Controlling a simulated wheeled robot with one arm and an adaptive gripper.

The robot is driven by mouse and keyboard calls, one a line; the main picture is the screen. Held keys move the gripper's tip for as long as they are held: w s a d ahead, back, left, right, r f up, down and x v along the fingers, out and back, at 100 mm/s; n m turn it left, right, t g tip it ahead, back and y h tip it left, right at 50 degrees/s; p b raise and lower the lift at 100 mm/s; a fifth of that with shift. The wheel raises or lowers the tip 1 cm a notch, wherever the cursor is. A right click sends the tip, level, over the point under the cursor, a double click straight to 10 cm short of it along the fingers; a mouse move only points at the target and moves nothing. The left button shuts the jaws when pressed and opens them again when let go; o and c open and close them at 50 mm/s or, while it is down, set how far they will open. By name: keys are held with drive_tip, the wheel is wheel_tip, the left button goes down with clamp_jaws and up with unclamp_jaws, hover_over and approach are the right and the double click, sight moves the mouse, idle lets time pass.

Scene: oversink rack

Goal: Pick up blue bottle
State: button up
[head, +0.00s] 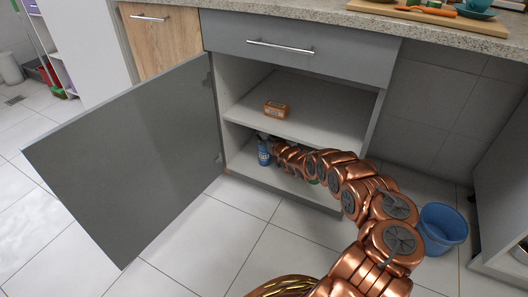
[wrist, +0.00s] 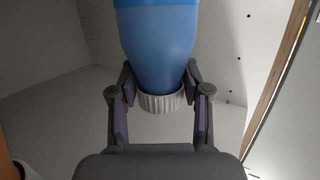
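The blue bottle (head: 264,153) stands on the bottom of the open cabinet, near its left wall, in the head view. In the wrist view the blue bottle (wrist: 156,40) fills the top middle, with a pale ribbed collar at its lower end. My gripper (wrist: 160,78) has one finger on each side of the bottle, the tips close against its narrowing part. I cannot tell whether the fingers press on it. In the head view my arm reaches in from the right and its links hide most of my gripper.
The grey cabinet door (head: 130,150) stands open at left. A shelf (head: 320,115) above the bottle carries an orange-brown box (head: 276,109). A blue bucket (head: 442,228) stands on the floor at right. A counter with a wooden board (head: 450,18) runs above. Floor in front is clear.

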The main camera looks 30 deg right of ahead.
clamp_jaws()
idle(0.5)
